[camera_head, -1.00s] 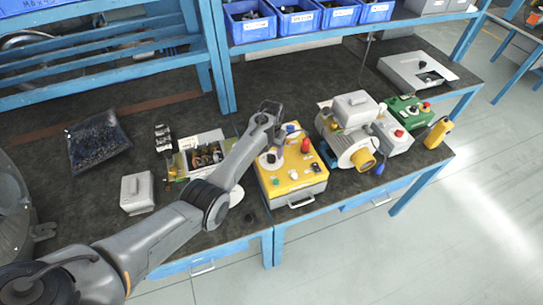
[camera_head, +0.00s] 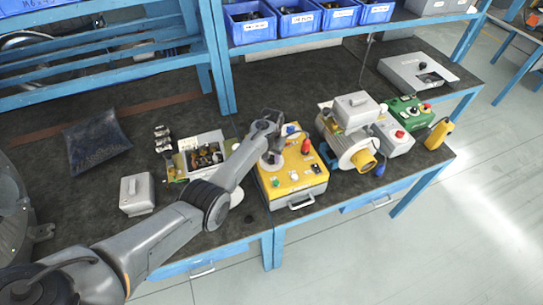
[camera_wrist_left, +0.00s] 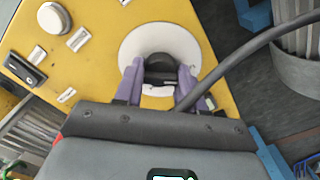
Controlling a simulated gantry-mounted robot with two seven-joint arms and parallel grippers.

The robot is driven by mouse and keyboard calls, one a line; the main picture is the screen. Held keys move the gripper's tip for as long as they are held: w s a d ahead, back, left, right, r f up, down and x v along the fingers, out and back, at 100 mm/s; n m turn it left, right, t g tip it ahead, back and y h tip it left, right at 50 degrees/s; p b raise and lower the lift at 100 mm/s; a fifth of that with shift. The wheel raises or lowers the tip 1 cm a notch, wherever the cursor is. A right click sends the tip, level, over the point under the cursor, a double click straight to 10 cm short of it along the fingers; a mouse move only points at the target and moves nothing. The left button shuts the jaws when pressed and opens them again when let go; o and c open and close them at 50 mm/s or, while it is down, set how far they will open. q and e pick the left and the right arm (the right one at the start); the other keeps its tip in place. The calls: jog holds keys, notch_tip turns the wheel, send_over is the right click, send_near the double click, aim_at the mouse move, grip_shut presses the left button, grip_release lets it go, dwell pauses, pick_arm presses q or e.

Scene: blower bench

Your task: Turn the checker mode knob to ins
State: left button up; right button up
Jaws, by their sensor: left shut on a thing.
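The yellow checker box (camera_head: 297,203) stands near the front edge of the bench. My left gripper (camera_head: 270,161) reaches down over the box's left part and hides most of the mode knob there. In the left wrist view, the dark mode knob (camera_wrist_left: 160,65) sits on a round white dial (camera_wrist_left: 138,42). The purple fingers of my left gripper (camera_wrist_left: 160,74) stand on both sides of the knob and are shut on it. The dial's markings cannot be read, so the knob's setting cannot be told. My right gripper is not in view.
A red knob or button (camera_head: 305,146) and several small controls share the box top. A grey blower (camera_head: 344,144) stands close on the right. An open parts box (camera_head: 184,160) lies left, behind my arm. A dark cable (camera_wrist_left: 250,48) crosses near the fingers in the wrist view.

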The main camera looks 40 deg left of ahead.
pick_arm(q)
jog(key=shift+m+p, duration=0.3)
jog(key=shift+m, duration=0.2)
jog(key=shift+c, duration=0.2)
jog(key=shift+r+m+p, duration=0.1)
jog(key=shift+m+p, duration=0.2)
jog(key=shift+m, duration=0.3)
jog(key=shift+m+p, duration=0.35)
jog(key=shift+m, duration=0.85)
jog(key=m, duration=0.3)
jog(key=shift+m, duration=1)
jog(key=o, duration=1)
jog(key=shift+o, duration=0.3)
